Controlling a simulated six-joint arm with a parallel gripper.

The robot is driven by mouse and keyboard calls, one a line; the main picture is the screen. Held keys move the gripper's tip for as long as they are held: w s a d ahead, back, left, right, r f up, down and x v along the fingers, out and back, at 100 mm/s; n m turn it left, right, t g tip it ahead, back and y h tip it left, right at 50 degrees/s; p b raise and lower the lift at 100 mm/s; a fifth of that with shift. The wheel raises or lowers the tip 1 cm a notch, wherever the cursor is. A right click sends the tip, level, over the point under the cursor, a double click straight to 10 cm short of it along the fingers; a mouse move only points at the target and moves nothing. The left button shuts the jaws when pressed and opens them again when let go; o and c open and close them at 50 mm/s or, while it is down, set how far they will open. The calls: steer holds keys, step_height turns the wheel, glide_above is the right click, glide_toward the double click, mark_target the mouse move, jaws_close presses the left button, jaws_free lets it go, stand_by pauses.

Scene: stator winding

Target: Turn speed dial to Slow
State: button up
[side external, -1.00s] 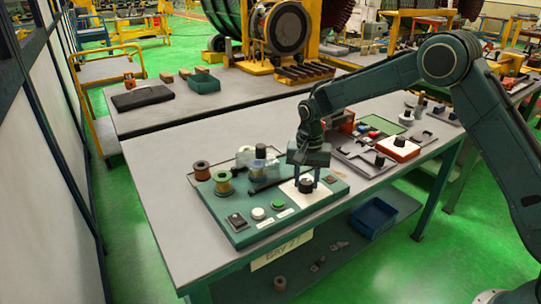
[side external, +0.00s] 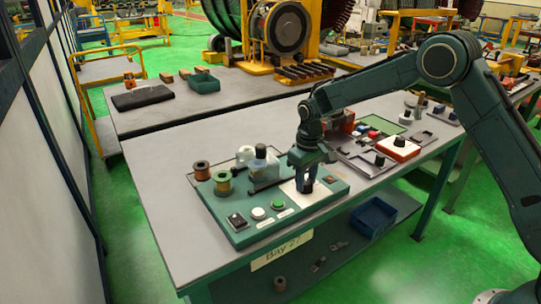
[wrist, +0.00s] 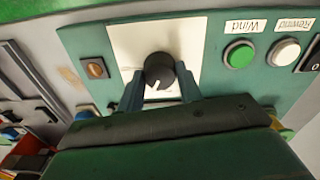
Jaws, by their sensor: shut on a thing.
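The speed dial is a round black knob (wrist: 159,70) with a white pointer mark, on a white plate (wrist: 125,45) of the green control panel (wrist: 215,20). In the wrist view its pointer faces toward the bottom of the picture, slightly left. The lettering around it is too small to read. My gripper (wrist: 159,88) has its two fingers on either side of the knob, shut on it. In the side view my gripper (side external: 307,183) points straight down over the white plate (side external: 292,189) and mostly hides the knob.
The table's left part is bare.

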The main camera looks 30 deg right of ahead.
mark_target(306, 181)
steer(key=n, duration=0.6)
stand_by(0.5)
steer(key=o, duration=1)
steer(key=shift+r, duration=0.1)
step_height(306, 181, up, 14)
steer(key=shift+f, duration=0.15)
stand_by(0.4)
